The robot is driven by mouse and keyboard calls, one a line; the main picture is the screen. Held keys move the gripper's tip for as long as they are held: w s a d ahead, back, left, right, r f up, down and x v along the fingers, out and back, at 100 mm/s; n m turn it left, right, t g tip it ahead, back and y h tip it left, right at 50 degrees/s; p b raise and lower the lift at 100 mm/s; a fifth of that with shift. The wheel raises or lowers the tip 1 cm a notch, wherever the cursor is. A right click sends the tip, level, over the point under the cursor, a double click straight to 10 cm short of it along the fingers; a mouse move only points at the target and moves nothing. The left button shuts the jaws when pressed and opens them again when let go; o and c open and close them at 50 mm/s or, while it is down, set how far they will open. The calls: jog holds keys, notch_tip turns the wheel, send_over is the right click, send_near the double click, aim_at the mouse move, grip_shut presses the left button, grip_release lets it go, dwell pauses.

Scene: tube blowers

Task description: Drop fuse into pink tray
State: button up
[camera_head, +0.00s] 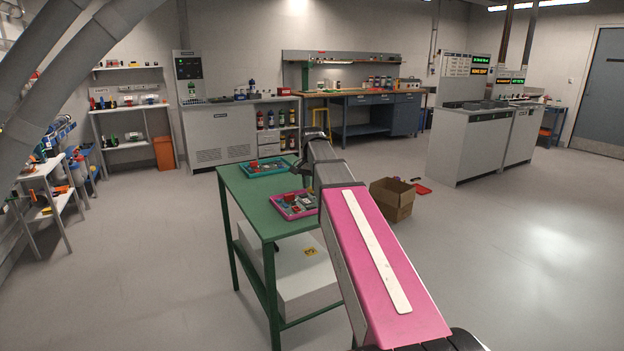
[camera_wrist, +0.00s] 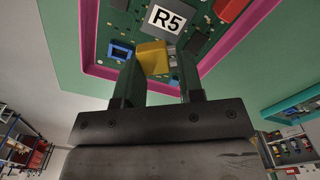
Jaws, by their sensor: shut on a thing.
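The pink tray (camera_head: 277,208) sits on the green table and holds a green circuit board and small parts. In the wrist view its pink rim (camera_wrist: 238,38) frames the board, which bears an R5 label. My gripper (camera_wrist: 160,62) is over the tray, its two dark fingers shut on a yellow block (camera_wrist: 153,56), which looks to be the fuse. A small silvery part (camera_wrist: 172,62) shows beside the block; whether it belongs to it I cannot tell. The block's height above the board is unclear. In the head view my arm hides much of the gripper and the tray's right side.
A teal tray (camera_head: 247,174) with small parts stands at the far end of the green table (camera_head: 240,196). It also shows in the wrist view (camera_wrist: 285,107). A cardboard box (camera_head: 393,205) is on the floor to the right. Open floor surrounds the table.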

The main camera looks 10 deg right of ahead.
jog(key=shift+f, duration=1.3)
jog(key=o, duration=1)
jog(key=shift+o, duration=0.2)
notch_tip(320, 180, up, 10)
jog(key=shift+f, duration=0.1)
jog(key=shift+r, duration=0.55)
jog(key=shift+s, duration=0.1)
